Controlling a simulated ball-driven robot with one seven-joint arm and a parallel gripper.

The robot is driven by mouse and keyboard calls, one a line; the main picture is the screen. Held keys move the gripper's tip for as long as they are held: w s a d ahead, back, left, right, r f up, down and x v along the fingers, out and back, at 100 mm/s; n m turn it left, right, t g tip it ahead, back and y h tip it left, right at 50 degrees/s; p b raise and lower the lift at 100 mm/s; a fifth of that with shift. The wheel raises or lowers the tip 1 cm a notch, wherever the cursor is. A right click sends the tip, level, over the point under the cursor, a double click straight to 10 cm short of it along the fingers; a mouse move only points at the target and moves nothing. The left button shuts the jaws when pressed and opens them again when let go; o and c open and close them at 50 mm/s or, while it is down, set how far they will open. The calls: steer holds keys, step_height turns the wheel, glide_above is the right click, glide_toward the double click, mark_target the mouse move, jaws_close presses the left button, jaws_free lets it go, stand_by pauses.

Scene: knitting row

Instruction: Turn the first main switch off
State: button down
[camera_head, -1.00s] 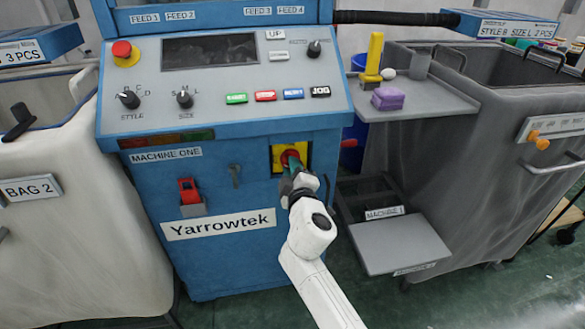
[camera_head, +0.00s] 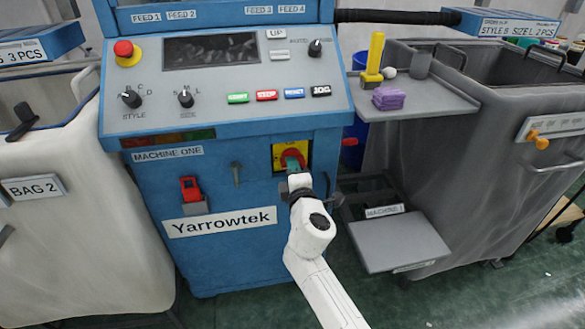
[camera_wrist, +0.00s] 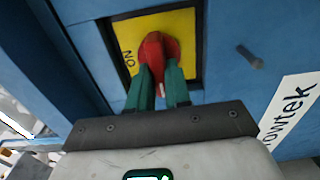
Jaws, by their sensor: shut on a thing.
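The main switch is a red rotary knob (camera_head: 291,157) on a yellow plate (camera_head: 277,158), on the front of the blue machine labelled MACHINE ONE (camera_head: 236,245). In the wrist view the red knob (camera_wrist: 155,46) stands tilted against the yellow plate (camera_wrist: 183,24), where the printed word ON shows rotated near the left edge. My gripper (camera_head: 293,166) reaches it from below and in front. Its green fingers (camera_wrist: 161,80) are shut on the knob, one at each side. The fingers hide the knob's lower part, and any OFF mark is not visible.
A red padlock-like item (camera_head: 190,188) hangs left of the switch. A grey shelf (camera_head: 430,98) with a purple block (camera_head: 389,98) juts out at right, above a lower grey step (camera_head: 400,243). Fabric bins stand on both sides. The floor in front is green.

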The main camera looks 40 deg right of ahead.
steer(key=shift+f, duration=0.1)
steer(key=c, duration=1.1)
jaws_free()
steer(key=shift+o, duration=0.2)
steer(key=v, duration=1)
steer(key=shift+s+a, duration=0.3)
